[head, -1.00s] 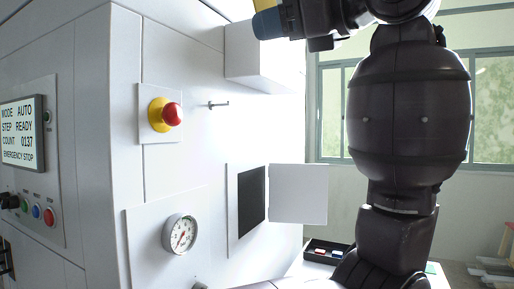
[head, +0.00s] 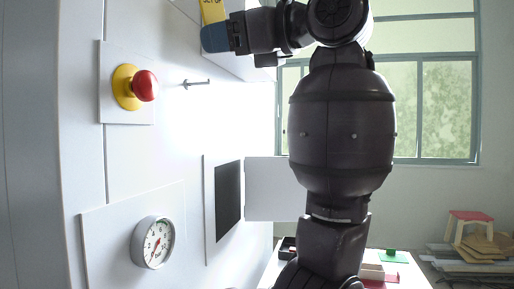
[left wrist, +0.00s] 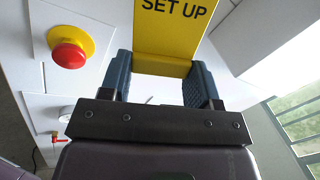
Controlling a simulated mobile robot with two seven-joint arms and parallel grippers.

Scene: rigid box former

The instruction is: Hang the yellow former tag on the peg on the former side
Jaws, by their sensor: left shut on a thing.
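The yellow tag (head: 212,11) is at the top of the head view, cut off by the picture edge. In the left wrist view the tag (left wrist: 172,35) shows the black words SET UP. My left gripper (head: 216,38) is shut on the tag's edge, with its blue fingers (left wrist: 160,80) on either side of it. The peg (head: 196,83) is a thin metal pin sticking out of the white former side, below the gripper in the head view. The tag is apart from the peg. My right gripper is not in view.
A red emergency button on a yellow base (head: 134,87) stands out left of the peg. A gauge (head: 153,242) and a dark opening (head: 228,199) with an open white door (head: 272,188) are lower down. A white box (head: 245,62) juts out behind the gripper.

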